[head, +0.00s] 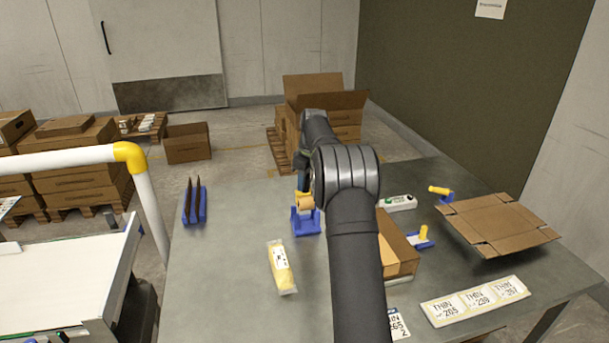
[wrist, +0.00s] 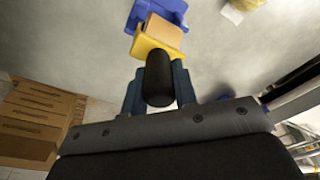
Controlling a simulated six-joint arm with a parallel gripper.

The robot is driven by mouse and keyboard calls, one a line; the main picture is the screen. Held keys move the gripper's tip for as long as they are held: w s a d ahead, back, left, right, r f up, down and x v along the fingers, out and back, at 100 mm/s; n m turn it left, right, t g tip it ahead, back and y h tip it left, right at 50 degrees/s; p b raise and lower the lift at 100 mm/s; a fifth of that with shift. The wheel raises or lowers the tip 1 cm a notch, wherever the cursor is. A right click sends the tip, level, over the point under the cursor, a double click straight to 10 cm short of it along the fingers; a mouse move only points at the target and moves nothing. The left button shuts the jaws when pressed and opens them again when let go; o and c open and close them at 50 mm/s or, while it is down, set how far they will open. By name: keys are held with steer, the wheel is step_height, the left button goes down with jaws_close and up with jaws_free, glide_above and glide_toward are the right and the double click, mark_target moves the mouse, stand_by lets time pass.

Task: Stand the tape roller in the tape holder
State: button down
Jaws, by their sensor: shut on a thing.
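The tape roller, with a yellow frame, tan tape and black handle, shows in the head view (head: 306,201) and up close in the wrist view (wrist: 158,48). My gripper (wrist: 158,92) is shut on its black handle, one finger on each side. In the head view my gripper (head: 303,184) is partly hidden by my arm. The blue tape holder (head: 306,226) stands on the table directly under the roller, and part of it shows past the tape in the wrist view (wrist: 168,8). The roller overlaps the holder's top; I cannot tell whether they touch.
A blue rack (head: 195,207) with dark upright pieces stands left. A yellow packet (head: 281,267) lies in front. On the right are an open carton (head: 402,252), blue-and-yellow tools (head: 441,193), flat cardboard (head: 497,222) and a label strip (head: 474,302). The table's left middle is clear.

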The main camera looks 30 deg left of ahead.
mark_target(304, 197)
steer(key=shift+f, duration=3.25)
steer(key=c, duration=1.1)
jaws_free()
steer(key=shift+o, duration=0.2)
step_height(304, 197, up, 17)
steer(key=d, duration=0.2)
steer(key=shift+d, duration=0.3)
